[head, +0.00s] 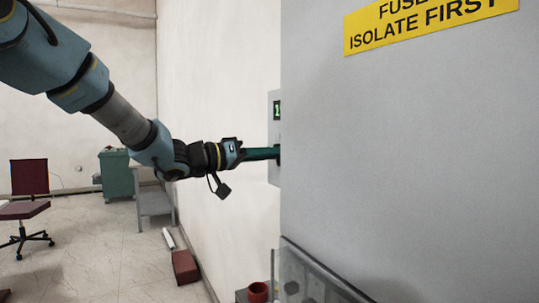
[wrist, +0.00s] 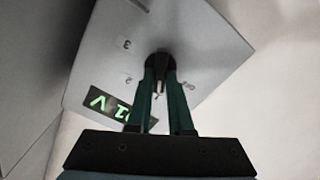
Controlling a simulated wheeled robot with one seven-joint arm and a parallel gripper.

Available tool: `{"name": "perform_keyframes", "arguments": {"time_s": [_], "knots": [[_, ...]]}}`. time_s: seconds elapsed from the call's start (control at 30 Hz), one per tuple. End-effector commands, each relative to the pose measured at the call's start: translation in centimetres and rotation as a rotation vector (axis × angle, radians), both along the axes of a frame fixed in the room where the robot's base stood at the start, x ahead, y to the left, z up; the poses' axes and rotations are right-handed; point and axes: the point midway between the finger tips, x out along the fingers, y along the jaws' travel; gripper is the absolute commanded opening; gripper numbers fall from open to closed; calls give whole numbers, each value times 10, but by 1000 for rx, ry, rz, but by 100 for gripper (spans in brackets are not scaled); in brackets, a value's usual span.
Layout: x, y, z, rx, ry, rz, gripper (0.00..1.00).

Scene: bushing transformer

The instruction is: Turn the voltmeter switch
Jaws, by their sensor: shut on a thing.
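The voltmeter panel is a grey plate (wrist: 205,45) with a dark display (wrist: 118,112) that shows green characters, in the wrist view. In the head view only a narrow strip of the panel (head: 273,165) shows, with its green-lit display (head: 277,110). The voltmeter switch is a black round knob (wrist: 160,62) in the middle of the plate. My gripper (wrist: 161,80) has its two green fingers closed on the knob. In the head view my gripper (head: 276,153) reaches right to the panel, and the grey cabinet hides the contact.
A large grey cabinet (head: 410,150) with a yellow warning label (head: 430,22) fills the right side, close to my gripper. A red chair (head: 28,190) and a green cabinet (head: 117,174) stand far left, with open floor between.

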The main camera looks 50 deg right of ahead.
Motion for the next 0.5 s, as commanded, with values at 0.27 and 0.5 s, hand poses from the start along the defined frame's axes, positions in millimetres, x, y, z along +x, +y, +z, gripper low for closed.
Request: {"name": "perform_keyframes", "arguments": {"time_s": [0.27, 0.5], "knots": [[0, 0, 0, -2, -6, 1, 0], [0, 0, -1, -29, -74, 0, 0]]}}
